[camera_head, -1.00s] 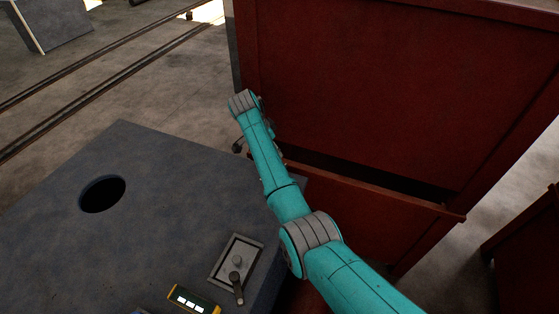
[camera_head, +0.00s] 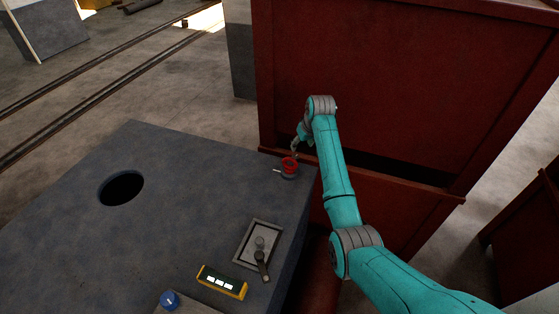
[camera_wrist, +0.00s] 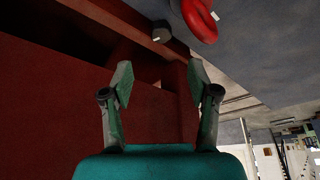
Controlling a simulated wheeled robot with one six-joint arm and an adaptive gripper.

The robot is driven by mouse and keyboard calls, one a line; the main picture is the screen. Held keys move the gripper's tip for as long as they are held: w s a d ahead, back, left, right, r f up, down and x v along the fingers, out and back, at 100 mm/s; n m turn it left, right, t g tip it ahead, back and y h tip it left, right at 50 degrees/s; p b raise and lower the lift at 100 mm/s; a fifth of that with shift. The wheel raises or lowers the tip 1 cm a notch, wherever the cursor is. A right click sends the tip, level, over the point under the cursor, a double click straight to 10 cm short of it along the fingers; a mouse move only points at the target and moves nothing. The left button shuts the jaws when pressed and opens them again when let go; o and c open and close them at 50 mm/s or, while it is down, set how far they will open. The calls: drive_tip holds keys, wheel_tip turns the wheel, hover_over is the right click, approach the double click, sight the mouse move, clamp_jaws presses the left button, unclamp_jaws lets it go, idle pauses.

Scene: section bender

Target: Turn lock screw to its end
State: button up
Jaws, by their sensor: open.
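A small red part (camera_head: 289,166) with a grey base and a thin pale rod sits at the far right corner of the grey machine top. It may be the lock screw, but I cannot be sure. In the wrist view a red ring (camera_wrist: 200,20) with a white mark shows at the top edge, beside a dark grey knob (camera_wrist: 162,31). My gripper (camera_head: 295,150) is close to the red part in the head view. In the wrist view my gripper (camera_wrist: 160,75) is open, its fingers apart with nothing between them. Any contact with the red part cannot be made out.
The grey machine top (camera_head: 190,200) has a round hole (camera_head: 121,188), a lever in a recessed plate (camera_head: 258,243), a yellow-edged display (camera_head: 222,281) and a blue knob (camera_head: 169,300). A large red panel (camera_head: 400,80) stands close behind my arm.

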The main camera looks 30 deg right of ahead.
sight(296, 156)
drive_tip(key=x, duration=1)
drive_tip(key=shift+w+f, duration=0.15)
drive_tip(key=shift+f, duration=0.15)
clamp_jaws()
